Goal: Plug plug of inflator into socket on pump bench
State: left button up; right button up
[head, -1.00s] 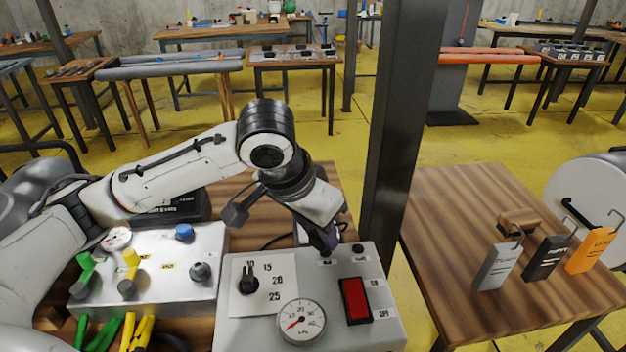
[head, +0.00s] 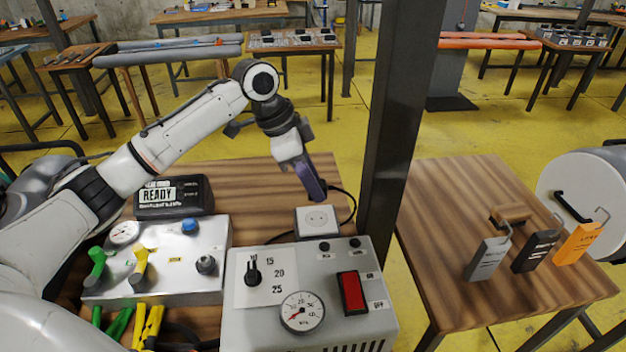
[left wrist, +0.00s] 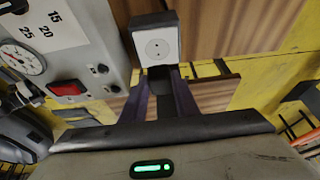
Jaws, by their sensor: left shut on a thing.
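The white square socket (head: 316,219) sits on the wooden pump bench (head: 235,180), just behind the inflator. Its round face with two holes shows in the left wrist view (left wrist: 157,46) and is empty. My left gripper (head: 318,193) points down just above and behind the socket. In the left wrist view its purple fingers are shut on the dark plug (left wrist: 159,86), which is mostly hidden between them. The plug looks apart from the socket. A black cable (head: 352,203) loops from the gripper down behind the grey inflator (head: 335,260). My right gripper is not in view.
A dark post (head: 398,130) rises close to the right of the socket. A valve box (head: 170,285) and a black READY display (head: 173,197) stand on the left. Another table (head: 445,220) with hooked tags is right of the post.

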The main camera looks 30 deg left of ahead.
pick_arm(q)
jog(key=shift+f, duration=2.9)
jog(key=shift+f, duration=0.55)
jog(key=o, duration=1.1)
jog(key=shift+c, duration=0.2)
jog(key=v, duration=1)
jog(key=shift+b, duration=0.3)
jog(key=shift+s+r, duration=0.1)
